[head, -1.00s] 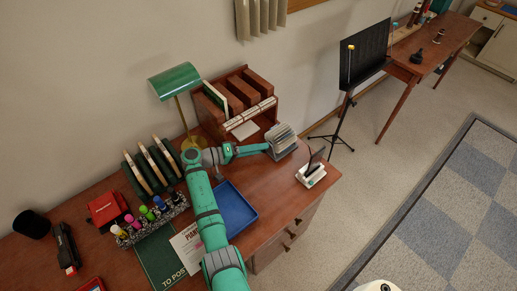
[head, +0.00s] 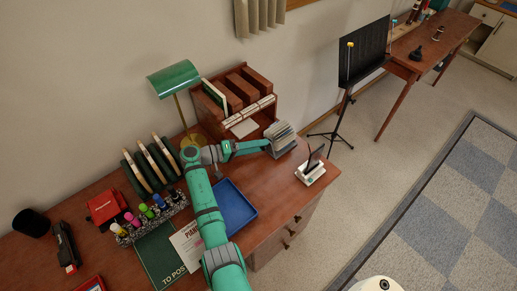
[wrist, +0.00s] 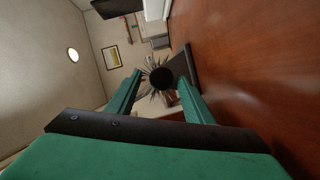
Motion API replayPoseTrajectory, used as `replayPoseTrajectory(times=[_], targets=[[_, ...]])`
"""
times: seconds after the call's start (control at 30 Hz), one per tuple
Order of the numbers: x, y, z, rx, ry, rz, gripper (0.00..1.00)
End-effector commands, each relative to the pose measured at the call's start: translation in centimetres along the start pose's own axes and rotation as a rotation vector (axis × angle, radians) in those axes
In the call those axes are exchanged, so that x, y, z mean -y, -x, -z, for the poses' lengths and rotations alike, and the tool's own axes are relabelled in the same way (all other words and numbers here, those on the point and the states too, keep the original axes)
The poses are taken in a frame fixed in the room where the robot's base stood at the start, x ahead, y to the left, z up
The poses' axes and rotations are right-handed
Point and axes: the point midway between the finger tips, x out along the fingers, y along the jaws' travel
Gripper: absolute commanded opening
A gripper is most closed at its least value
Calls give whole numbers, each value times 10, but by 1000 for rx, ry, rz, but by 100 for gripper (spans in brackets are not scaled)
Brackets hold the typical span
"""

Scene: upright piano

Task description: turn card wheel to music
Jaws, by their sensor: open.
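The card wheel (head: 281,138), a rotary file with pale grey cards, stands at the back right of the wooden desk. In the wrist view the card wheel (wrist: 160,78) shows a dark round hub with cards fanning out around it, beside a dark base. My gripper (head: 266,147) is at the wheel's left side in the head view. In the wrist view my gripper (wrist: 160,80) has its two green fingers spread, with the hub showing between their tips. I cannot tell whether a finger touches the cards. Any words on the cards are too small to read.
A wooden organizer (head: 232,105) stands just behind my arm, with a green lamp (head: 174,78) to its left. A small white stand with a dark plate (head: 313,170) is at the right desk edge. A blue tray (head: 235,205) lies in front, right of my arm.

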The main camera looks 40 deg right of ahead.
Motion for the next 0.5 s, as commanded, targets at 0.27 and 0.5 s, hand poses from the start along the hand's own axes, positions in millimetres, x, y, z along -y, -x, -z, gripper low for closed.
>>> replayPoseTrajectory(times=[0.27,0.5], targets=[[-34,6,8,-1,-5,-3,49],[-72,18,-4,1,-8,-5,82]])
